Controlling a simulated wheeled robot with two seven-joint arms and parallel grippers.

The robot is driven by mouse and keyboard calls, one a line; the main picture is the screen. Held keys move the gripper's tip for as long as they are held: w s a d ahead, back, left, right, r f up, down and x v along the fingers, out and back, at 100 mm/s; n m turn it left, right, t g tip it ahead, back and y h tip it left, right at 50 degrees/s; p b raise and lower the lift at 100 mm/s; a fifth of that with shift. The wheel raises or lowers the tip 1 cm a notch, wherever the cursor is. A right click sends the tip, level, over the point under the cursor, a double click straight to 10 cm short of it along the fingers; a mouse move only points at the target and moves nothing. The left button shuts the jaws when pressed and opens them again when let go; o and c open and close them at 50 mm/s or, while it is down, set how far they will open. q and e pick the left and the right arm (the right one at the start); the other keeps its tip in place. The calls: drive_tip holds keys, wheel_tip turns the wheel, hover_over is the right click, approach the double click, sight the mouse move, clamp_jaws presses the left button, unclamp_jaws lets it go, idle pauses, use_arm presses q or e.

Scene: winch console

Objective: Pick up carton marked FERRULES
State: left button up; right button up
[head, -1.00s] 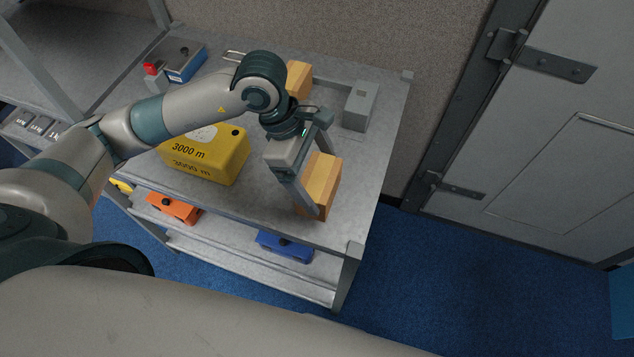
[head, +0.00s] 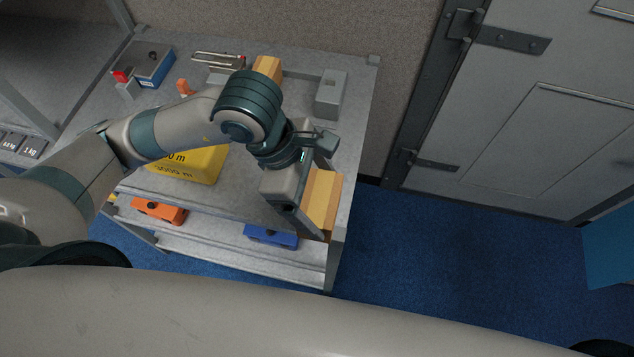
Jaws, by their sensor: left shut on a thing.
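A tan, box-shaped carton (head: 324,196) is between the fingers of my left gripper (head: 316,207), near the front right of the grey metal table (head: 222,196). The gripper is shut on it and partly covers its left side. The carton appears raised over the table's front edge. I can read no marking on it. A second tan carton (head: 268,67) stands at the back of the table, partly behind my left arm, with no marking to be read. My right gripper is not in view.
A yellow case (head: 190,166) marked in metres stands left of the gripper, and a grey block (head: 331,95) behind it. Orange (head: 159,210) and blue (head: 270,236) items sit on the lower shelf. Blue floor is clear at right, before a grey door (head: 510,120).

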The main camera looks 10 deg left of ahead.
use_arm(q)
drive_tip(key=shift+s+d+r, duration=0.1)
drive_tip(key=shift+s+r, duration=0.05)
drive_tip(key=shift+s, duration=0.05)
idle(0.6)
